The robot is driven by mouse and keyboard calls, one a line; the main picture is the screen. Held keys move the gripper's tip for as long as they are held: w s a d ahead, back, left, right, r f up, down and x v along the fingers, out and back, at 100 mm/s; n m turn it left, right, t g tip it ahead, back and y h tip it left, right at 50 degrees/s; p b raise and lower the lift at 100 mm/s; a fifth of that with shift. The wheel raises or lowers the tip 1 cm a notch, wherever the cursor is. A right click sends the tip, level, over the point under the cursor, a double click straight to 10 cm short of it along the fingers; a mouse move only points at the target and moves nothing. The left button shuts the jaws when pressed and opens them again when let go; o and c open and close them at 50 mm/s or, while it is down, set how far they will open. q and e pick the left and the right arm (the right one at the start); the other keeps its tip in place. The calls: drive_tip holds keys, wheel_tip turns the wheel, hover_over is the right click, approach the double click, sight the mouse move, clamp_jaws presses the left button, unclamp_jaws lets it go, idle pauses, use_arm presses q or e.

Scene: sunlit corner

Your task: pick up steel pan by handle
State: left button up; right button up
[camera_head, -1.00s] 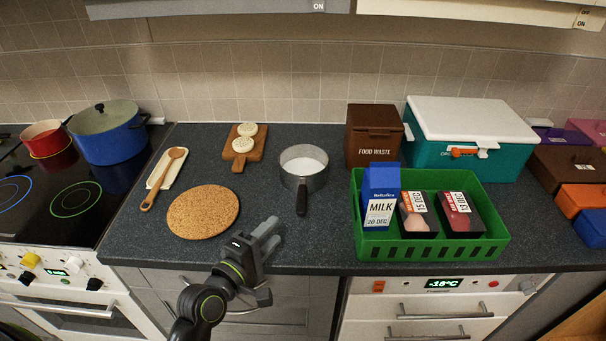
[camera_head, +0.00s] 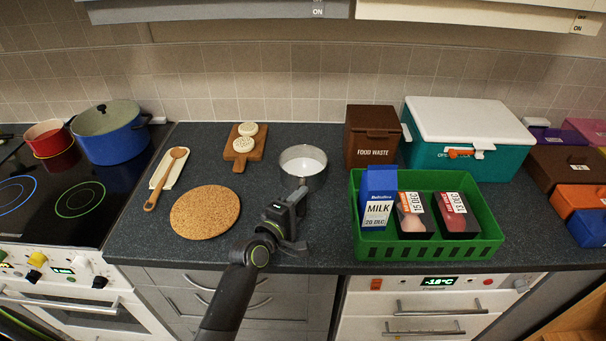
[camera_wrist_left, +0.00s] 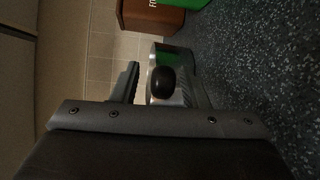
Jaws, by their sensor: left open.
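The steel pan (camera_head: 303,166) stands on the dark worktop, in the middle of the head view, with its black handle toward me. My left gripper (camera_head: 298,205) is at the pan's near side and covers most of the handle in that view. In the left wrist view the pan (camera_wrist_left: 163,60) lies straight ahead, with the rounded end of its black handle (camera_wrist_left: 160,82) facing the camera. The handle end shows between the two open fingers (camera_wrist_left: 158,85). I cannot tell whether either finger touches it. My right gripper is not in view.
A round cork mat (camera_head: 205,212) lies left of the gripper. A green crate (camera_head: 425,248) with a milk carton (camera_head: 378,198) and two packs stands to the right. A brown food waste box (camera_head: 372,137) is behind. A blue pot (camera_head: 108,133) sits on the hob.

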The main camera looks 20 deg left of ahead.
use_arm(q)
drive_tip(key=shift+w+d+f, duration=0.1)
drive_tip(key=shift+w+d, duration=0.05)
drive_tip(key=shift+w, duration=0.25)
clamp_jaws()
drive_tip(key=shift+r, duration=0.25)
